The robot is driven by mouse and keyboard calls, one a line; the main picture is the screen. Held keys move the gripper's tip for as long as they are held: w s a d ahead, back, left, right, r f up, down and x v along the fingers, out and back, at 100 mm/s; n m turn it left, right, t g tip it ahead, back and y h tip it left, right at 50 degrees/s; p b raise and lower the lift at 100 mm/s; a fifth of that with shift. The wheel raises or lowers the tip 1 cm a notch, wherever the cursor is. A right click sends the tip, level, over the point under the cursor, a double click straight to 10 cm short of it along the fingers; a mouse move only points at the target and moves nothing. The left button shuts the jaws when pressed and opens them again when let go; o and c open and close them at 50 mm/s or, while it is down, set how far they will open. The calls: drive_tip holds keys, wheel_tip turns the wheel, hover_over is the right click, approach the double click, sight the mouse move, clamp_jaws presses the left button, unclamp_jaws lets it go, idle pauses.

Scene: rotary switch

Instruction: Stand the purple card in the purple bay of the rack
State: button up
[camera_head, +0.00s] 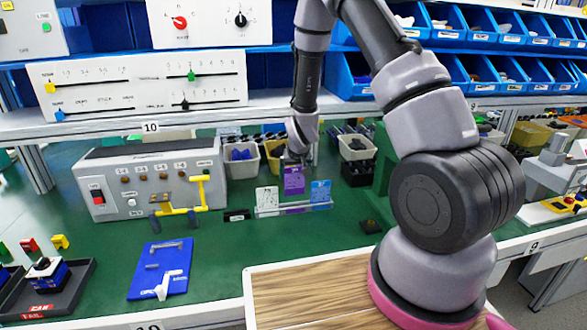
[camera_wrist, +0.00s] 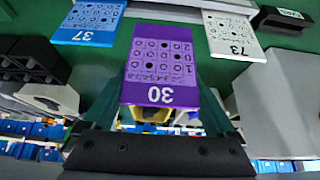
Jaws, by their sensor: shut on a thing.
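The purple card (camera_head: 293,181), marked 30, is upright in my gripper (camera_head: 297,160), which is shut on its upper part. The wrist view shows the card's dotted face (camera_wrist: 160,62) upside down between the fingers (camera_wrist: 158,105). The clear rack (camera_head: 288,212) stands on the green bench beneath the card. A white card (camera_head: 267,197) stands in its left bay and a blue card (camera_head: 320,190) in its right bay. Purple shows low in the middle of the rack, under the held card. Whether the card's lower edge is inside the bay cannot be told.
A grey control box (camera_head: 150,180) with a yellow handle stands to the left. A small black block (camera_head: 237,215) lies just left of the rack. A blue plate (camera_head: 160,268) lies in front left. Bins (camera_head: 357,148) stand behind. The green bench in front of the rack is clear.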

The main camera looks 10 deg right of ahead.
drive_tip(key=shift+f, duration=1.5)
drive_tip(key=shift+f, duration=1.8)
drive_tip(key=o, duration=1)
drive_tip(key=v, duration=1)
drive_tip(key=shift+s+r, duration=0.25)
drive_tip(key=shift+r, duration=0.05)
wheel_tip(320, 180, up, 9)
hover_over(294, 186)
drive_tip(key=s, duration=0.4)
drive_tip(key=shift+w+d, duration=0.1)
drive_tip(key=shift+w, duration=0.1)
